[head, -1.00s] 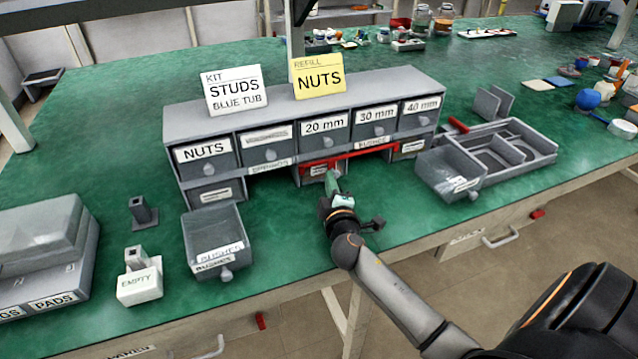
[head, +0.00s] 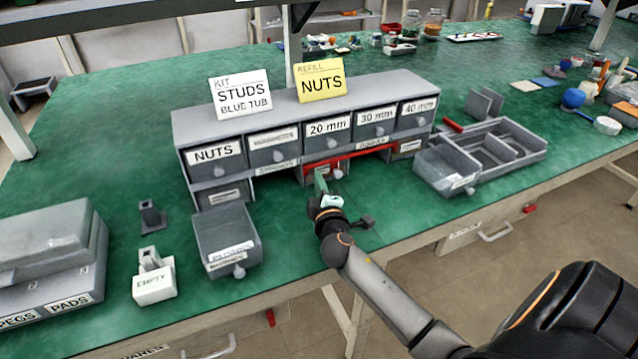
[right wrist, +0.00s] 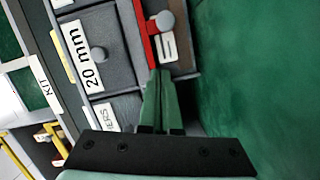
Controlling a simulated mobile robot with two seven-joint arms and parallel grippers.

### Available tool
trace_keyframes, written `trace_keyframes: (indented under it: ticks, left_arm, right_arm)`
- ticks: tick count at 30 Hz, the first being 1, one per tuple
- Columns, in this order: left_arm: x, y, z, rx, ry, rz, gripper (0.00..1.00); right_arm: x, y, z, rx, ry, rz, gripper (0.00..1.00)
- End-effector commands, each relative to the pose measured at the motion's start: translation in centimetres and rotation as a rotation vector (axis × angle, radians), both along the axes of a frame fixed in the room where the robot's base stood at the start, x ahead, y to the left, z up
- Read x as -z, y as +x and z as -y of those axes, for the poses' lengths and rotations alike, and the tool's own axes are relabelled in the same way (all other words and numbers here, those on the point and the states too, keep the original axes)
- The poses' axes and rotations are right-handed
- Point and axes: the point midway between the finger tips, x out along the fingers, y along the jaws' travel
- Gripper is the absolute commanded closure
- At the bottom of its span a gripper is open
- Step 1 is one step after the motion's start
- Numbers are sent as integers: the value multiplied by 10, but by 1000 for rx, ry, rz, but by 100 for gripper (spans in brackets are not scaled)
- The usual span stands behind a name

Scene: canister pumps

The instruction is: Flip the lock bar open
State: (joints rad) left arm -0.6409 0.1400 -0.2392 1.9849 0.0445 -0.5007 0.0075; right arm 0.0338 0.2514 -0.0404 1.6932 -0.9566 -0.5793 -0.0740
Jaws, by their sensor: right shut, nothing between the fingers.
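The red lock bar (head: 352,156) runs across the front of the grey drawer cabinet (head: 300,107), along the line between its upper and lower drawers. It also shows in the right wrist view (right wrist: 144,30). My right gripper (head: 320,182) is in front of the lower middle drawer, below the bar's left part. In the right wrist view its green fingers (right wrist: 160,85) are shut with nothing between them, their tips close to the bar's end; whether they touch it I cannot tell. My left gripper is not in view.
A pulled-out drawer bin (head: 226,240) stands on the green table left of my right arm. Another bin (head: 445,172) and a divided tray (head: 515,150) are at the right. STUDS (head: 241,96) and NUTS (head: 321,82) cards stand on the cabinet.

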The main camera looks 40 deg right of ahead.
Motion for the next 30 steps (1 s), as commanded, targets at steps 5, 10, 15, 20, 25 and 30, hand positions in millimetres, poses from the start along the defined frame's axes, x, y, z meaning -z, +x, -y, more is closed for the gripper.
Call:
trace_keyframes:
  ticks: [5, 10, 15, 20, 25, 30]
  left_arm:
    - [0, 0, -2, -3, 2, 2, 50]
    - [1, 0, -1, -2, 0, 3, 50]
    - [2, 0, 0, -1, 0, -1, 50]
    - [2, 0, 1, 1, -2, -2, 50]
    - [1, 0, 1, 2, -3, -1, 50]
    - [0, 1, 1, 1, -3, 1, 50]
  right_arm:
    - [0, -40, -20, -2, 5, -5, 100]
    - [-3, -66, -34, -1, 5, -3, 100]
    - [-4, -81, -42, -2, 3, -3, 100]
    - [-5, -84, -44, -2, 3, -3, 100]
    - [-5, -84, -44, -2, 1, -2, 100]
    - [-5, -84, -43, -2, 1, -2, 100]
